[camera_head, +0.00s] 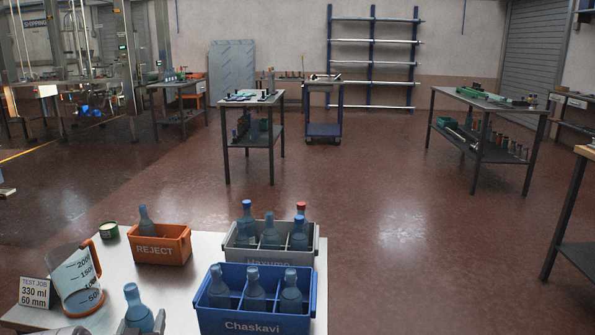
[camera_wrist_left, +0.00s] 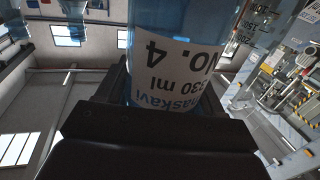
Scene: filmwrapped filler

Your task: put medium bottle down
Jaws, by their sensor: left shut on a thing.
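My left gripper (camera_head: 140,328) is at the bottom edge of the head view, shut on a blue bottle (camera_head: 138,306) over the near part of the white table (camera_head: 180,284). The bottle looks roughly upright in the head view. In the left wrist view the held bottle (camera_wrist_left: 172,62) fills the jaws, its white label reading "No. 4", "330 ml" and part of "Chaskavi" upside down. The blue Chaskavi crate (camera_head: 255,323) stands just right of the gripper with three bottles in a row. Whether the held bottle touches the table is hidden. My right gripper is out of view.
A grey crate (camera_head: 275,256) with several bottles stands behind the blue one. An orange REJECT crate (camera_head: 160,247) holds one bottle. Bare table lies between jug and blue crate.

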